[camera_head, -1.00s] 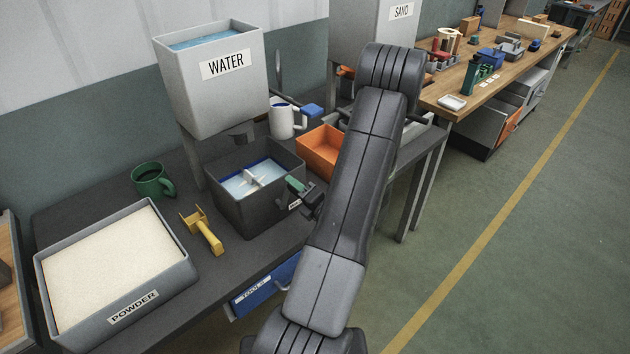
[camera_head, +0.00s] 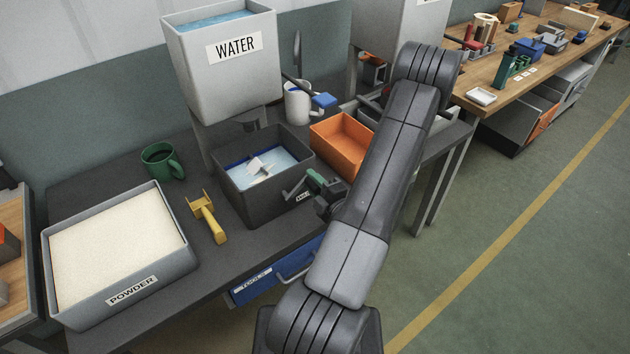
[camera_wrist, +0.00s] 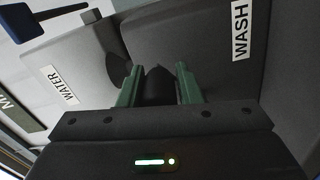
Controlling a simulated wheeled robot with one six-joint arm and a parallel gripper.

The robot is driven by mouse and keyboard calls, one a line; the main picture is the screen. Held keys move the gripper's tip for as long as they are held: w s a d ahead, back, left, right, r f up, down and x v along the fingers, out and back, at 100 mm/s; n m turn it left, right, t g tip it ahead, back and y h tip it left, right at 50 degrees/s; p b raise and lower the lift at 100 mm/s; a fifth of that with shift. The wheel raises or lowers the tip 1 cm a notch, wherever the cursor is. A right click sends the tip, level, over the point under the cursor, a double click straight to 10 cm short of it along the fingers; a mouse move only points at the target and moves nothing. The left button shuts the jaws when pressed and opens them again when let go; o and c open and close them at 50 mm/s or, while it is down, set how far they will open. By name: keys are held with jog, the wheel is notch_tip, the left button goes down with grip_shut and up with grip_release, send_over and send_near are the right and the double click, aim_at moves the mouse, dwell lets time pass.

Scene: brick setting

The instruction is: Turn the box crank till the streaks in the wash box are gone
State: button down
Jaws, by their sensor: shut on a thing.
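The dark wash box (camera_head: 250,206) stands on the bench below the water tank. Pale bluish liquid with white streaks (camera_head: 285,165) and a white paddle (camera_head: 260,168) show inside it. The crank (camera_head: 294,190) sticks out of the box's right front side. My gripper (camera_head: 322,186) is at the crank's outer end, its green fingers shut on the crank handle. In the wrist view the green fingers (camera_wrist: 160,88) stand on both sides of a dark handle, and the WASH label (camera_wrist: 240,30) shows beside them. My wrist partly hides the handle.
The water tank (camera_head: 232,80) with a blue-handled lever (camera_head: 323,101) stands behind.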

jog(key=shift+s+a, duration=0.2)
jog(key=c, duration=1.3)
grip_release()
jog(key=shift+o, duration=1.1)
jog(key=shift+a+r, duration=0.1)
jog(key=shift+a, duration=0.05)
jog(key=shift+s+d, duration=0.3)
jog(key=shift+d, duration=0.15)
jog(key=b+v, duration=0.3)
jog(key=v, duration=1)
jog(key=shift+a, duration=0.1)
